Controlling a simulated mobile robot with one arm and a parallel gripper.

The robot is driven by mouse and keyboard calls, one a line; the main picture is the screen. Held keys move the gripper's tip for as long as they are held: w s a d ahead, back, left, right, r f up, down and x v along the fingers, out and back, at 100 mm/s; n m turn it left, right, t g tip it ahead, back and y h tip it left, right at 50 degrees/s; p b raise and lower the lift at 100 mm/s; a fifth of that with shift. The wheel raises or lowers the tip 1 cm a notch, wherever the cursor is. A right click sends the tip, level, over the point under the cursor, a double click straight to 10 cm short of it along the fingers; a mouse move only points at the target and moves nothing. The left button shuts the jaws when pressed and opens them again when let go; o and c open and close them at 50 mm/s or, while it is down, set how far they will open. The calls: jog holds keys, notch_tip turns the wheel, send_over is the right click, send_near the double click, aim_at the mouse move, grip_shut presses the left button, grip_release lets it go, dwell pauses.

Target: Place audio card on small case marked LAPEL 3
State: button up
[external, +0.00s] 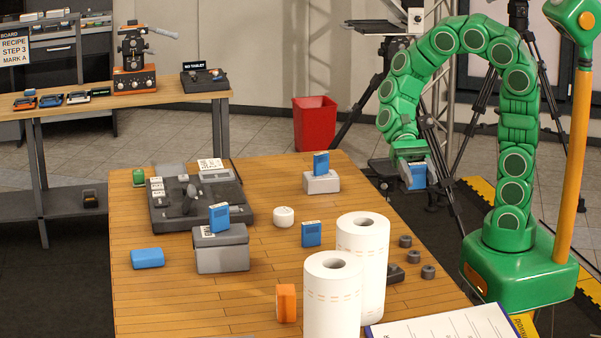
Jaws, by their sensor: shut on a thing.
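My gripper (414,163) is at the table's right edge in the external view, raised and pointing down. It is shut on a blue card (415,177) with a pale edge, held beyond the table's far right side. A small light-grey case (321,184) stands on the back of the table with a similar blue card (321,164) upright on top. A larger grey case (222,254) also has a blue card (219,217) upright on it. Another blue card (311,234) stands on the table between them. I cannot read any LAPEL 3 marking.
A mixer-like console (160,222) fills the table's back left. Two white paper rolls (333,305) stand at the front. A white puck (284,216), a blue block (147,257) and an orange block (286,302) are around. Small dark discs (405,241) lie near the right edge.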

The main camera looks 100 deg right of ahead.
jog(key=shift+s+a+f, duration=0.1)
jog(key=shift+s+a, duration=0.1)
jog(key=shift+s, duration=0.2)
jog(key=w+f, duration=0.2)
jog(key=w, duration=0.2)
jog(key=w+a+f, duration=0.1)
jog(key=w+f, duration=0.2)
jog(key=w, duration=0.1)
jog(key=w+f, duration=0.2)
jog(key=w, duration=0.2)
jog(key=shift+a+f, duration=0.35)
jog(key=shift+f, duration=0.05)
jog(key=shift+w+a+f, duration=0.1)
jog(key=shift+w+f, duration=0.65)
jog(key=shift+f, duration=1.75)
jog(key=shift+f, duration=0.1)
jog(key=o, duration=1)
